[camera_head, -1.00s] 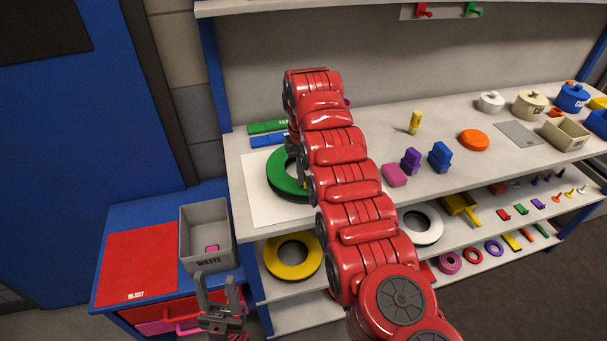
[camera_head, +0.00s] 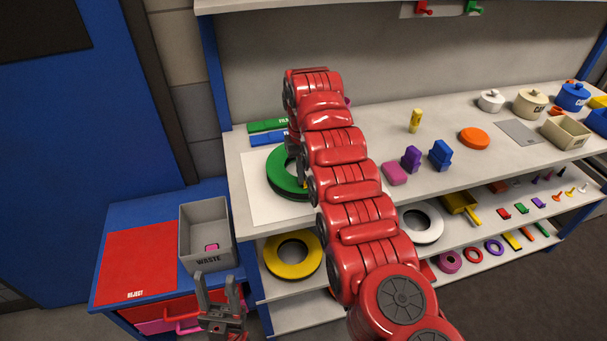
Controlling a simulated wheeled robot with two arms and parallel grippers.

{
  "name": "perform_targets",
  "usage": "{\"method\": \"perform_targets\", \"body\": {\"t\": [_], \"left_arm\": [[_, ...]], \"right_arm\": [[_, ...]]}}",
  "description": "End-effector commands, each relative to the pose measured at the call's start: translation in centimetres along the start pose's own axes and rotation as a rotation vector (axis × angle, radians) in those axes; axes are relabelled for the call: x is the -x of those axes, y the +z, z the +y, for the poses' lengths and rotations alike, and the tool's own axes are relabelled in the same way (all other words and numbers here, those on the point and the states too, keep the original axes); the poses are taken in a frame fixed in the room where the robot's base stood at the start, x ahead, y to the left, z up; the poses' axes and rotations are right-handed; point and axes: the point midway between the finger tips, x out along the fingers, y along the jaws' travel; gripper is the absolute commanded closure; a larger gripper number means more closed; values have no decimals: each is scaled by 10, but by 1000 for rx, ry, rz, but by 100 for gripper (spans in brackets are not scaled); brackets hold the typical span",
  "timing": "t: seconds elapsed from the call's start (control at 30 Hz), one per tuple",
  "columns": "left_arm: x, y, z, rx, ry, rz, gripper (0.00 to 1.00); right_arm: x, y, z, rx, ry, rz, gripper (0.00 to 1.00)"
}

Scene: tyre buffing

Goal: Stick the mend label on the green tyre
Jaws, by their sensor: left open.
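The green tyre (camera_head: 284,178) lies flat on a white sheet (camera_head: 262,207) at the left end of the bench. My right arm reaches over the bench and covers the tyre's right part. Its gripper is mostly hidden behind the arm, over the tyre's middle, so I cannot see its jaws or whether it holds anything. My left gripper (camera_head: 219,292) is open and empty, low in front of the waste bin. I cannot make out a mend label.
A grey waste bin (camera_head: 191,238) with a pink piece inside and a red reject mat (camera_head: 140,258) are on the blue cabinet at left. Green and blue boxes (camera_head: 262,139) lie behind the tyre. A pink block (camera_head: 394,173) and purple block (camera_head: 411,158) stand right of my arm.

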Motion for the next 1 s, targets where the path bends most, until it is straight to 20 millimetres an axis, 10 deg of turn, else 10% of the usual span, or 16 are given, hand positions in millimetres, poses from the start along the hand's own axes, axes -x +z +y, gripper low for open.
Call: {"method": "perform_targets", "body": {"t": [0.3, 0.5, 1.0], "left_arm": [[0, 0, 0, 0, 0, 0, 50], [0, 0, 0, 0, 0, 0, 50], [4, 1, 0, 0, 0, 0, 50]], "right_arm": [[-2, 1, 0, 0, 0, -5, 100], [-2, 1, 0, 0, 0, -3, 61], [10, 0, 0, 0, -4, -2, 61]]}}
